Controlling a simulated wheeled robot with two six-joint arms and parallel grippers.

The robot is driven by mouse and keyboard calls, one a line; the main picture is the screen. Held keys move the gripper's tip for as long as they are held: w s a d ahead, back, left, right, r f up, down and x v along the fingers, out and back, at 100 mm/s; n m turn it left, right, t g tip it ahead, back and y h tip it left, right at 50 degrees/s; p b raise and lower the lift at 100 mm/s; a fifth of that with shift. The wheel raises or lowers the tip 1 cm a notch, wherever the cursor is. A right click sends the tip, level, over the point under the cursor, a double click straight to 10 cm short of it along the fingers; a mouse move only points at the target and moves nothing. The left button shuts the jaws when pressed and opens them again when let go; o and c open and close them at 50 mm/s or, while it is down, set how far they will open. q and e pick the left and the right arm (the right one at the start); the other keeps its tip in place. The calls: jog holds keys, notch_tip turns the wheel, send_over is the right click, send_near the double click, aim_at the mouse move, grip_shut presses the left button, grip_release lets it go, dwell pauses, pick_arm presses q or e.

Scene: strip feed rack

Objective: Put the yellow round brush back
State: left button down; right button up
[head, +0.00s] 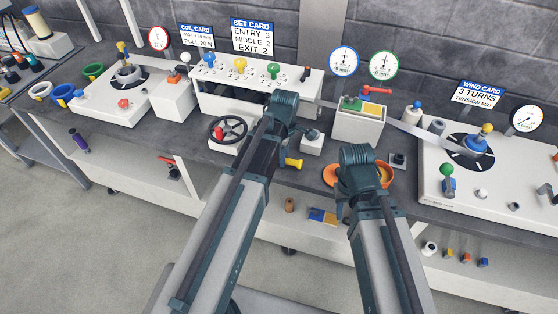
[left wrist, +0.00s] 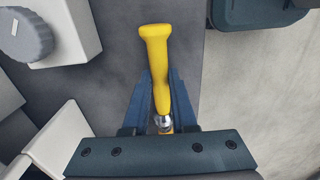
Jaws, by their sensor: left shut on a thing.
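The yellow round brush (left wrist: 156,60) is between the two fingers of my left gripper (left wrist: 162,92) in the left wrist view. The gripper is shut on it. Its yellow handle points away from the gripper, and a metal collar shows nearer the palm; the far end of the brush is hidden. In the head view the yellow handle (head: 293,162) shows just right of my left arm, above the bench front, beside a small white block.
A white feed rack (head: 215,98) with colored knobs stands behind my left arm. A black handwheel (head: 228,130) is left of it. A white block with a red lever (head: 357,128) and a winding unit (head: 450,203) stand to the right. A lower shelf (head: 235,200) holds small parts.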

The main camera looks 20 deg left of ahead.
pick_arm(q)
jog(key=shift+f, duration=0.3)
jog(key=shift+r, duration=0.1)
jog(key=shift+d, duration=0.1)
jog(key=shift+f, duration=0.2)
jog(key=c, duration=0.7)
grip_release()
jog(key=shift+r, duration=0.1)
pick_arm(e)
jog(key=shift+f, duration=0.35)
pick_arm(q)
jog(key=shift+r, duration=0.1)
pick_arm(e)
jog(key=shift+r, duration=0.15)
